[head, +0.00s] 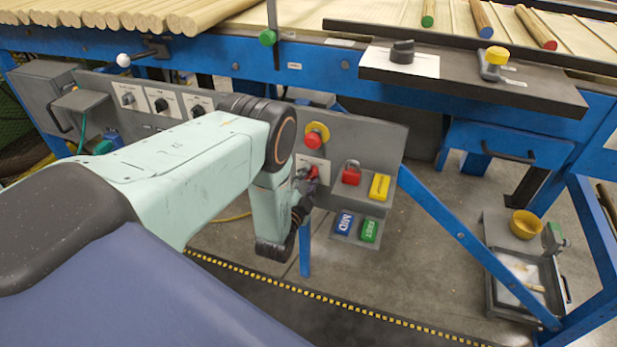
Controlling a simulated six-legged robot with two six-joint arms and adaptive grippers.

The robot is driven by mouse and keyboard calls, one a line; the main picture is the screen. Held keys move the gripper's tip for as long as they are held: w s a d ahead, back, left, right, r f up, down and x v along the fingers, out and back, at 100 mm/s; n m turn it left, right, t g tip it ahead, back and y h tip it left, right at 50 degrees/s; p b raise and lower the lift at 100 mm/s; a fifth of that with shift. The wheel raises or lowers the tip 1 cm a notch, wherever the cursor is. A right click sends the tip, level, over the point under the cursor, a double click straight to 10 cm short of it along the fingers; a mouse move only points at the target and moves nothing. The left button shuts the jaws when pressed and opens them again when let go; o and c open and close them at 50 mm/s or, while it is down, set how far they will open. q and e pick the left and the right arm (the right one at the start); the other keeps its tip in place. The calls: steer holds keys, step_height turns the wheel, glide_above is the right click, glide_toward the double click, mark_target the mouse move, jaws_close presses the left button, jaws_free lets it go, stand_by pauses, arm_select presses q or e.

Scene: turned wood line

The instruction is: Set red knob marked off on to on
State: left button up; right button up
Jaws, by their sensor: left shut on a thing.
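The red knob (312,172) sits on a pale plate (322,165) on the grey control panel, below a red mushroom button (313,139) with a yellow collar. My left gripper (307,182) is at the panel, shut on the red knob. The fingers and wrist cover much of the knob and plate, so its marks and the way it points cannot be read. My right gripper is not in view.
A red block-like part (351,174) and a yellow block (379,187) are right of the knob. Blue "MID" (344,222) and green "FAST" (370,230) pieces lie below. Black selector knobs (161,104) are farther left. A dark shelf (470,85) juts out above right.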

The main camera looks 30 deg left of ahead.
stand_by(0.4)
arm_select(q)
steer(key=o, duration=1.2)
steer(key=shift+c, duration=0.2)
steer(key=shift+s, duration=0.1)
steer(key=v, duration=1.1)
steer(key=shift+s, duration=0.4)
